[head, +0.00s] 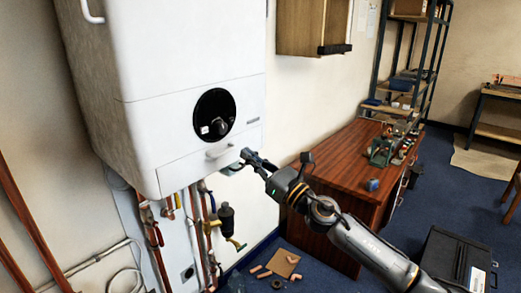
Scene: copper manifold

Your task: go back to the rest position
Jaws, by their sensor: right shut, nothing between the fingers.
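My right arm comes in from the lower right and reaches up and left toward the white boiler (165,95) on the wall. I cannot tell whether the fingertips touch the boiler. My left gripper is not in view.
Copper pipes and valves (208,228) hang below the boiler. A wooden desk (340,160) with tools stands behind my right arm. Loose copper parts (283,265) lie on the blue floor. A black case (455,262) is at the lower right.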

